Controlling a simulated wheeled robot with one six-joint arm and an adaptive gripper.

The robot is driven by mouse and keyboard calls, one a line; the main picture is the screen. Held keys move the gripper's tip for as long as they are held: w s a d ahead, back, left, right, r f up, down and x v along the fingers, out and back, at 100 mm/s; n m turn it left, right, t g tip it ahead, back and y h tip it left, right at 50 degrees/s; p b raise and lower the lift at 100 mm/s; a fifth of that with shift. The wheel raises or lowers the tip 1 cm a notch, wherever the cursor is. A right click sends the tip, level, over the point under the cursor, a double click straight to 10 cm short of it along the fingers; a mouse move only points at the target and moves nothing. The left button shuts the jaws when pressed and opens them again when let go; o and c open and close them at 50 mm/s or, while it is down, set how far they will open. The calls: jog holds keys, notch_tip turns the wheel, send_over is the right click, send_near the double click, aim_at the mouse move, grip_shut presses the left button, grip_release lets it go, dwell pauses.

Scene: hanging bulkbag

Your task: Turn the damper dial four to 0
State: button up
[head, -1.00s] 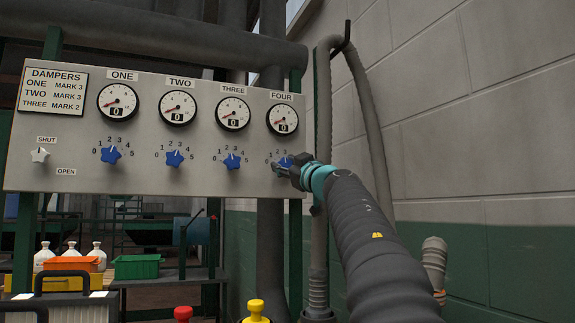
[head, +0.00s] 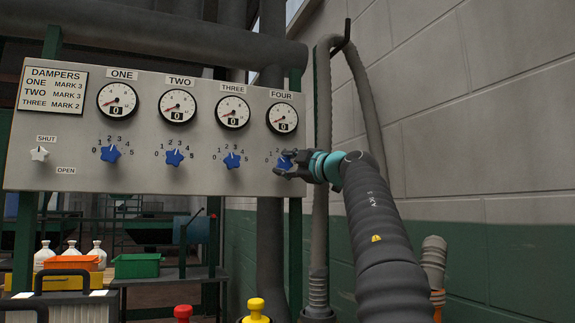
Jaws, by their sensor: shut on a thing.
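The damper dial four (head: 284,158) is a blue star-shaped knob at the right end of the grey panel (head: 200,185), under the gauge marked FOUR (head: 282,118). That gauge's readout shows 0. My gripper (head: 284,163) is at this dial, with its fingers shut around the knob. The fingers hide most of the dial's scale and its pointer, so I cannot tell where it points. The blue dials one (head: 110,153), two (head: 175,157) and three (head: 232,160) stand to the left, clear of my gripper.
A placard headed DAMPERS (head: 53,89) and a white SHUT/OPEN knob (head: 39,154) are at the panel's left. Grey hoses (head: 322,120) hang close behind my arm, before the block wall (head: 470,100). Red (head: 183,313) and yellow (head: 256,308) knobs stand below.

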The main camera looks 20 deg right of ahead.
dwell(0.4)
jog(key=o, duration=1.1)
jog(key=shift+o, duration=0.2)
jog(key=shift+s, duration=0.1)
jog(key=v, duration=1.1)
jog(key=shift+s+d, duration=0.2)
jog(key=shift+s, duration=0.15)
jog(key=shift+f, duration=0.1)
